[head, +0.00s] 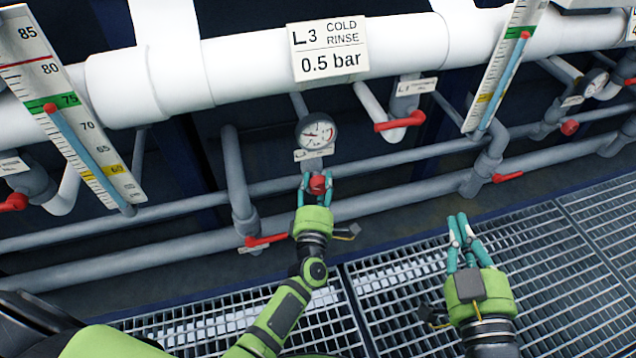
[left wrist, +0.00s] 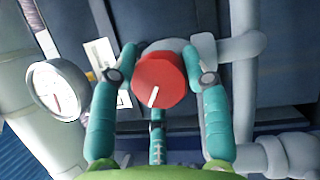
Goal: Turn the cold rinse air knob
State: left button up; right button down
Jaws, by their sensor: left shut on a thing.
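The cold rinse air knob (head: 317,184) is a round red knob below a pressure gauge (head: 316,132). In the left wrist view the knob (left wrist: 160,80) shows a white pointer line directed down and slightly left. The label "L3 COLD RINSE 0.5 bar" (head: 328,50) hangs on the white pipe above.
Red lever handles stand nearby, one (head: 400,121) at the upper right and one (head: 266,240) left of my left gripper. Grey pipes (head: 390,155) run across behind the knob. Another red knob (head: 569,127) is at the far right. Metal grating (head: 560,250) covers the floor.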

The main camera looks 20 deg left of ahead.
pick_arm(q)
jog(key=shift+d, duration=0.3)
jog(key=o, duration=1.1)
jog(key=shift+o, duration=0.2)
jog(key=shift+a, duration=0.1)
jog(key=shift+s+f, duration=0.1)
jog(key=shift+s, duration=0.35)
jog(key=r+v, duration=0.1)
jog(key=v, duration=1)
jog(key=shift+f, duration=0.35)
